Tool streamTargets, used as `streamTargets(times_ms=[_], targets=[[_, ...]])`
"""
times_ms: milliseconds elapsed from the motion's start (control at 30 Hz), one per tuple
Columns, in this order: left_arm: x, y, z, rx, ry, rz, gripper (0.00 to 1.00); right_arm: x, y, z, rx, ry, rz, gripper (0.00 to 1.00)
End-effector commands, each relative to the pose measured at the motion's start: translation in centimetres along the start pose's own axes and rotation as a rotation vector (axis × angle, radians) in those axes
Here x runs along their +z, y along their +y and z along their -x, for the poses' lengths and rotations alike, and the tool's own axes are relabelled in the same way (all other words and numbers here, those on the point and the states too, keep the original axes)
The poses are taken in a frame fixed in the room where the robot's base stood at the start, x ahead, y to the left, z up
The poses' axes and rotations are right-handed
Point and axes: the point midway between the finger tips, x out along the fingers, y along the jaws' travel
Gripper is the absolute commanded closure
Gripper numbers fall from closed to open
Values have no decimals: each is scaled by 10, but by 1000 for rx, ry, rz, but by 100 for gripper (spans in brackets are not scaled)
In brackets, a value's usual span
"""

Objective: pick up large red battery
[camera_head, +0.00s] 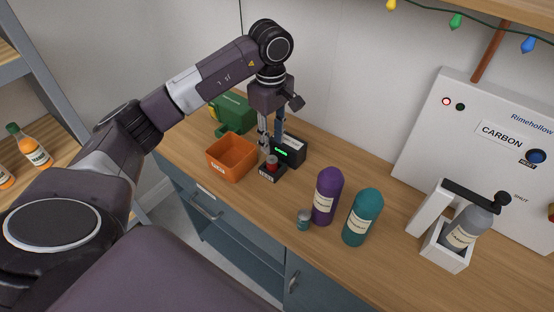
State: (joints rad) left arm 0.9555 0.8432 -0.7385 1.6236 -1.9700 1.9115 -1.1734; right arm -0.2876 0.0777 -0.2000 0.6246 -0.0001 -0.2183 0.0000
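The red battery (271,161) is small in the camera_head view. It stands upright in a black charger base (272,174) on the wooden counter. My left gripper (270,149) points down directly over it, with its two fingers a little apart and their tips close to the battery's top. Whether the fingers touch the battery is too small to tell, and part of the battery is hidden by a fingertip. My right gripper is not in view.
An orange bin (232,157) stands left of the charger base, and a black box with a green display (289,151) is right behind it. A green machine (234,113) is farther back. A small can (304,219), purple bottle (326,196) and teal bottle (362,217) stand to the right.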

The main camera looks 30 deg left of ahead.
Motion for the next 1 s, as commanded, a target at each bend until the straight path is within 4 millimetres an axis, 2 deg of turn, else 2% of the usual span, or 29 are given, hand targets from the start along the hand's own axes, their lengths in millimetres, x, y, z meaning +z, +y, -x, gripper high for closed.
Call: streamTargets(times_ms=[200, 300, 500, 633, 733, 767, 1000], targets=[[1, -1, -21, -4, -2, 1, 72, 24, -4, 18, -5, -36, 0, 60], [2, 0, -35, -5, -3, 1, 72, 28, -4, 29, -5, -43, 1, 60], [2, 1, -59, -1, -1, 0, 72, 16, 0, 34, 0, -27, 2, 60], [1, 1, -62, 1, 0, 0, 72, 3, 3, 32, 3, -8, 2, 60], [1, 1, -62, 1, 0, 0, 72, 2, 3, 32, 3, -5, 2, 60], [1, 1, -62, 1, 0, 0, 73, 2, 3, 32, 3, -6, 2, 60], [1, 1, -61, 1, 0, 0, 99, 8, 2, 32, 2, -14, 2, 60]])
